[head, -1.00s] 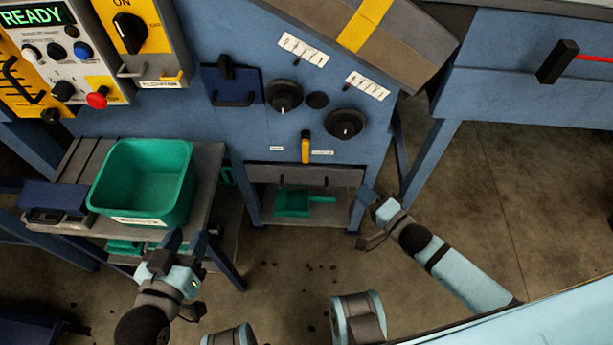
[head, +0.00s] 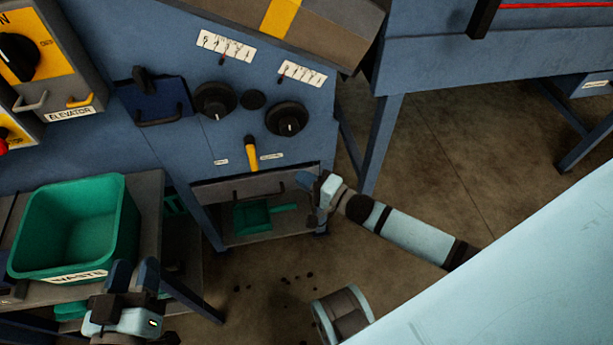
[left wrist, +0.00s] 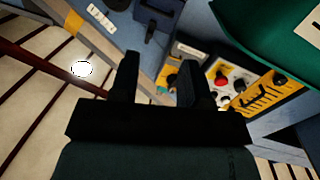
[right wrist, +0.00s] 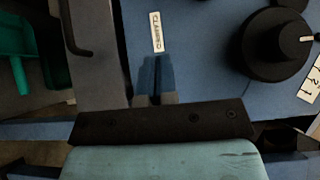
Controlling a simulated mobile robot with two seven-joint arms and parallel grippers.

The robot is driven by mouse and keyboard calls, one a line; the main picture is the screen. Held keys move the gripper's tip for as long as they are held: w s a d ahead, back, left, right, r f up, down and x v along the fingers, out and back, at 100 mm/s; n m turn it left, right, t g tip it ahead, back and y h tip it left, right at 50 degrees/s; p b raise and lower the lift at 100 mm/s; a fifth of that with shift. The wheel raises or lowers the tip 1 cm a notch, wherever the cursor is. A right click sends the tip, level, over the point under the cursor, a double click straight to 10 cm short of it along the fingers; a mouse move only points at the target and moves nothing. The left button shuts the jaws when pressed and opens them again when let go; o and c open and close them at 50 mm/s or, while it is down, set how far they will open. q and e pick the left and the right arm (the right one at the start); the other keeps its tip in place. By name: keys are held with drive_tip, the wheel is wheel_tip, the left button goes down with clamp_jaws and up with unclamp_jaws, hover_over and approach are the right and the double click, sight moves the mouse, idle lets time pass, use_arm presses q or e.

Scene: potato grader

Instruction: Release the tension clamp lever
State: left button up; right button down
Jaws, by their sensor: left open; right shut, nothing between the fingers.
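The lever with a yellow handle (head: 251,152) stands on the lower part of the blue panel, between two small white labels. It hangs roughly downward with a slight tilt. My right gripper (head: 306,181) is shut and empty, below and to the right of the lever, apart from it. In the right wrist view its shut fingers (right wrist: 155,75) point at a label reading CLAMPED (right wrist: 157,32); the lever does not show there. My left gripper (head: 133,276) is open and empty, in front of the green bin; its spread fingers show in the left wrist view (left wrist: 157,82).
Two black knobs (head: 215,100) (head: 286,118) sit above the lever. A green WASTE bin (head: 122,225) stands at left. A shelf below the panel holds a green scoop (head: 252,216). A blue table leg (head: 381,145) stands right of my right gripper.

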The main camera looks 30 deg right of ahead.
sight(252, 154)
use_arm(q)
drive_tip(key=r+b, duration=0.1)
drive_tip(key=d+r+t+h, duration=0.1)
drive_tip(key=r, duration=0.1)
drive_tip(key=r+t+h+b, duration=0.1)
drive_tip(key=shift+s+d+r+b, duration=0.15)
drive_tip(key=shift+d+b, duration=0.2)
use_arm(e)
drive_tip(key=w+a, duration=0.6)
drive_tip(key=shift+w+a, duration=0.2)
drive_tip(key=shift+a, duration=0.2)
drive_tip(key=shift+f, duration=0.1)
